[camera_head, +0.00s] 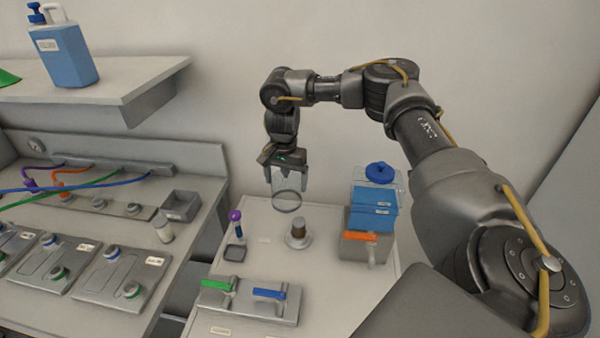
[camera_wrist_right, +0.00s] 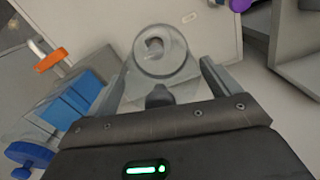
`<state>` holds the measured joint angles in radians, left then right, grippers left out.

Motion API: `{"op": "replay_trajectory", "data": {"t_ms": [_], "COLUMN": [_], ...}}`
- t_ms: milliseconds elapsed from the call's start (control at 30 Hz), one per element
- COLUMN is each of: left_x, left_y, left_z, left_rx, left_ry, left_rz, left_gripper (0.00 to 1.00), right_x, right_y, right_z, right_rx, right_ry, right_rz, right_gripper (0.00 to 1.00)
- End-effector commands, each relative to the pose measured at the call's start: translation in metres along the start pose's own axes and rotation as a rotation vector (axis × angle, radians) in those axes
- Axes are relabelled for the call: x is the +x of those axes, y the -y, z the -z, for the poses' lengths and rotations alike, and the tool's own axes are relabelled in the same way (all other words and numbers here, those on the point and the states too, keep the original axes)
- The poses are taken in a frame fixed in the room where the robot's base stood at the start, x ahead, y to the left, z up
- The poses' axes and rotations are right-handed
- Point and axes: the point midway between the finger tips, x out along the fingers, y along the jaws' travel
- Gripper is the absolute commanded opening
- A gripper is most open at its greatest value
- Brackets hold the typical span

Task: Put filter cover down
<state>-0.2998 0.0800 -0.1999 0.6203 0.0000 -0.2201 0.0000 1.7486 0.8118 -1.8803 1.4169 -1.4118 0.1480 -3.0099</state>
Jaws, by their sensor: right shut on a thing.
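The filter cover (camera_head: 288,200) is a clear, see-through cup with a round rim. My right gripper (camera_head: 286,180) is shut on it and holds it above the small white table, rim downward. In the right wrist view the cover (camera_wrist_right: 160,50) sits between the two fingers of my right gripper (camera_wrist_right: 165,82). A round metal base with a brown cylinder (camera_head: 298,232) stands on the table below and slightly right of the cover. In the wrist view a grey round shape shows through the cover. My left gripper is not in view.
A blue container with a clear lidded top (camera_head: 374,205) stands right, by a grey block with an orange handle (camera_head: 362,238). A purple-topped stick (camera_head: 236,222) stands left. A grey plate with green and blue handles (camera_head: 246,300) lies in front. The left bench (camera_head: 190,240) stands beside the table.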

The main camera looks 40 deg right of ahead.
Motion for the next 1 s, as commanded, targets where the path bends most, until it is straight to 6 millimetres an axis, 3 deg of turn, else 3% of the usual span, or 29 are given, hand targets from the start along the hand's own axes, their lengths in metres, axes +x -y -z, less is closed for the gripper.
{"op": "replay_trajectory", "data": {"t_ms": [100, 200, 300, 433, 633, 1000], "left_x": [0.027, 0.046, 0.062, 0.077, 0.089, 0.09], "left_y": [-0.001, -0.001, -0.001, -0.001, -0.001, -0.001], "left_z": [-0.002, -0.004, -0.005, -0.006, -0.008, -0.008], "left_rx": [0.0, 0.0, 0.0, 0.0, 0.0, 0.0], "left_ry": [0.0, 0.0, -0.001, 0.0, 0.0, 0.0], "left_rz": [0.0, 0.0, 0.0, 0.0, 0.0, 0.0], "left_gripper": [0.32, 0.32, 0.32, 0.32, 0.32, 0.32], "right_x": [0.02, 0.034, 0.048, 0.06, 0.071, 0.072], "right_y": [0.017, 0.018, 0.006, -0.019, -0.052, -0.062], "right_z": [-0.059, -0.116, -0.169, -0.215, -0.251, -0.259], "right_rx": [-0.225, -0.44, -0.649, -0.863, -1.054, -1.107], "right_ry": [-0.002, -0.001, 0.001, -0.002, -0.002, 0.0], "right_rz": [-0.002, -0.002, -0.002, -0.001, -0.001, 0.0], "right_gripper": [0.52, 0.52, 0.52, 0.52, 0.52, 0.52]}}
